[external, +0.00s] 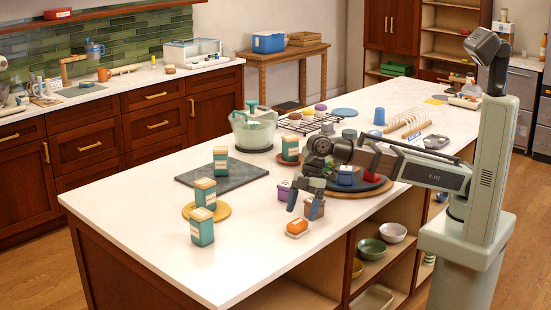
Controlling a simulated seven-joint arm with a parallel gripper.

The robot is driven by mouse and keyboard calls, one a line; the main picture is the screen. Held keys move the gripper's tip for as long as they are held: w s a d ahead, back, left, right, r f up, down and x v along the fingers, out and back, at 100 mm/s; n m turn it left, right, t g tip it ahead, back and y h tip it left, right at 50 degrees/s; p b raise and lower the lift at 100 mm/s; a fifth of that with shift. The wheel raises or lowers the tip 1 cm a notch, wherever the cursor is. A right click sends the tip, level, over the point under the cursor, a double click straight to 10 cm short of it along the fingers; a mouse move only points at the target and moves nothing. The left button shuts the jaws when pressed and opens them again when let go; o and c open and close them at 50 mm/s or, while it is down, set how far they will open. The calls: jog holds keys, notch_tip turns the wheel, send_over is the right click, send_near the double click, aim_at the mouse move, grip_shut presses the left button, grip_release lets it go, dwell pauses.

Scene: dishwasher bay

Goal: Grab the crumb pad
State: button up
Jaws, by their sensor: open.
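No thing in view is plainly marked as a crumb pad. A small orange pad-like block (297,226) lies on a pale base near the island's front edge, and it may be the crumb pad. My gripper (304,210) is open above the counter, just behind and above the orange block, with its fingers pointing down. It appears apart from the block. A small pinkish-brown box (315,209) stands close by the right finger, partly hidden by it. I cannot tell whether they touch.
Teal canisters (202,227) stand further left, near a dark slab (222,173). A dark round board (372,183) with items lies behind my gripper.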

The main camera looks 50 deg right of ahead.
aim_at(298, 222)
jog(key=shift+x, duration=2.55)
jog(key=shift+a, duration=0.1)
jog(key=shift+c, duration=0.5)
jog(key=c, duration=1)
jog(key=shift+r, duration=0.1)
